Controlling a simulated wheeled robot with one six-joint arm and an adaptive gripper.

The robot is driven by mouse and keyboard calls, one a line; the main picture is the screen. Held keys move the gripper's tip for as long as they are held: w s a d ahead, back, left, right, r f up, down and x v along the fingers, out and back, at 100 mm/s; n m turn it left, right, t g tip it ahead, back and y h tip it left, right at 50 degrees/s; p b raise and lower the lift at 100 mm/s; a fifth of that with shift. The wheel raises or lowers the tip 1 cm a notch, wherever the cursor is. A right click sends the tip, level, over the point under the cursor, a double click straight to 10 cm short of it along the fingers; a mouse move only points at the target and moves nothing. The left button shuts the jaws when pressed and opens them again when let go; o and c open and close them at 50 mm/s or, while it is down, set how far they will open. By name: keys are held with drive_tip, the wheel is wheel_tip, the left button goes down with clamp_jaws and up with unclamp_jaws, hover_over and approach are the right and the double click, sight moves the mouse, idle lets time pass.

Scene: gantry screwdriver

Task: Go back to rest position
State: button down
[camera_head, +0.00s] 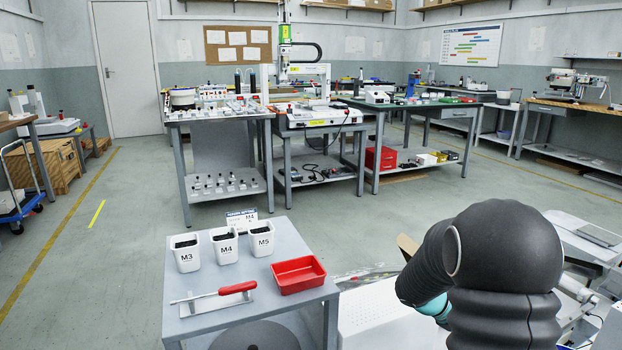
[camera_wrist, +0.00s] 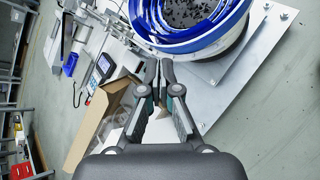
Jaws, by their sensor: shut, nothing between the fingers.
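My gripper (camera_wrist: 159,92) shows in the wrist view, its two fingers together at the tips with nothing between them. Beyond it are a blue-rimmed round bowl (camera_wrist: 195,35) holding dark small parts and an open cardboard box (camera_wrist: 95,128). In the head view my arm stands at the lower right, dark and bent, and my gripper is out of sight there. A screwdriver with a red handle (camera_head: 238,288) lies on a small holder on the grey side table (camera_head: 215,322).
White cups marked M3 (camera_head: 187,256), M4 (camera_head: 225,247) and M5 (camera_head: 262,241) and a red tray (camera_head: 298,274) stand on the side table. Workbenches with equipment, including a gantry machine (camera_head: 318,118), line the back. Open grey floor (camera_head: 400,215) lies between.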

drive_tip(key=s+a+r+m+t+y+p, duration=0.2)
drive_tip(key=s+a+r+m+t+y, duration=0.1)
drive_tip(key=s+a+r, duration=0.7)
drive_tip(key=s+a+r+m+t+y+p, duration=0.2)
drive_tip(key=s+a+r+m+y, duration=0.4)
drive_tip(key=s+a, duration=0.7)
drive_tip(key=shift+s+a+r+m+t+y+p, duration=0.45)
drive_tip(key=shift+r+y, duration=0.55)
drive_tip(key=shift+r, duration=0.95)
drive_tip(key=shift+w, duration=0.1)
